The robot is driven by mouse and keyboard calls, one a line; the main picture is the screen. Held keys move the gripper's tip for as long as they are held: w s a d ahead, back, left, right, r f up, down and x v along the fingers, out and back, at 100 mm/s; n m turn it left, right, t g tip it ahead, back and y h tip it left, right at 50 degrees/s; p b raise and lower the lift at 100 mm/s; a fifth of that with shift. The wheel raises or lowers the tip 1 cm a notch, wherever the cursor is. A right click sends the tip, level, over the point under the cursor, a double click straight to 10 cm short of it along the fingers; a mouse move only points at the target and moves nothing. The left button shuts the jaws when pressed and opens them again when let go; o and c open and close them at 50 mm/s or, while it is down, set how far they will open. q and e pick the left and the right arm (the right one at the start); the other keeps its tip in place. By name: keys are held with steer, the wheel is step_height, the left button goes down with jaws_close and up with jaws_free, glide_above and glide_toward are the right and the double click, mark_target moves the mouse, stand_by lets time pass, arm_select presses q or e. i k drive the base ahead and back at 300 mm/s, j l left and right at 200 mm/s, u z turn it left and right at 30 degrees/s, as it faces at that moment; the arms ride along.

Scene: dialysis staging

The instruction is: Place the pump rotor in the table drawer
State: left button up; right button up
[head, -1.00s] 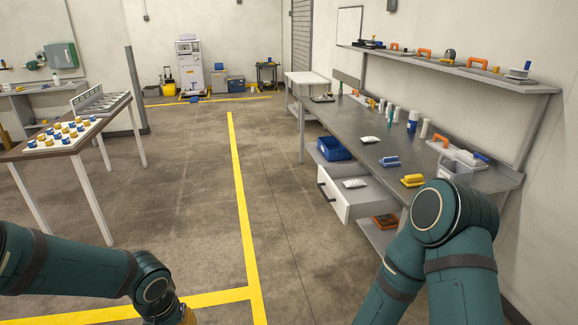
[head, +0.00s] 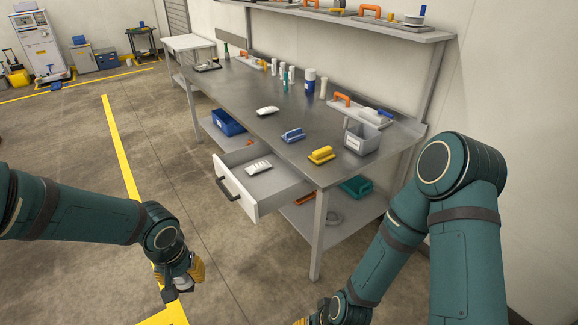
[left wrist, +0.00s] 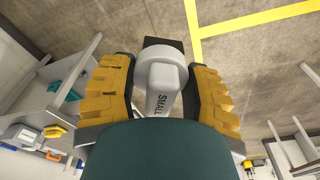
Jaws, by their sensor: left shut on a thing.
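My left gripper (head: 184,278) hangs low over the floor, left of the table. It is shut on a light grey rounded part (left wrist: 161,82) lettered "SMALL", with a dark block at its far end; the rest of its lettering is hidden. This may be the pump rotor, but I cannot read its full name. The table drawer (head: 236,190) is pulled open under the metal table (head: 240,95), to the right of and beyond the left gripper. A white item (head: 258,167) lies in it, with bare floor around. My right gripper (head: 302,321) is mostly cut off at the bottom edge.
On the table are a white item (head: 268,110), a blue-handled piece (head: 293,135), a yellow piece (head: 321,154) and a grey bin (head: 361,138). A blue crate (head: 228,122) is on the lower shelf. A table leg (head: 318,235) stands right of the drawer. The floor beside the drawer is clear.

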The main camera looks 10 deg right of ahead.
mark_target(276, 190)
steer(key=i+j+z, duration=0.15)
steer(key=i+z, duration=0.3)
steer(key=i, duration=0.2)
steer(key=i+j+z, duration=0.45)
steer(key=i, duration=0.2)
steer(key=i+j+z, duration=0.4)
steer(key=i+j, duration=0.1)
steer(key=i, duration=0.1)
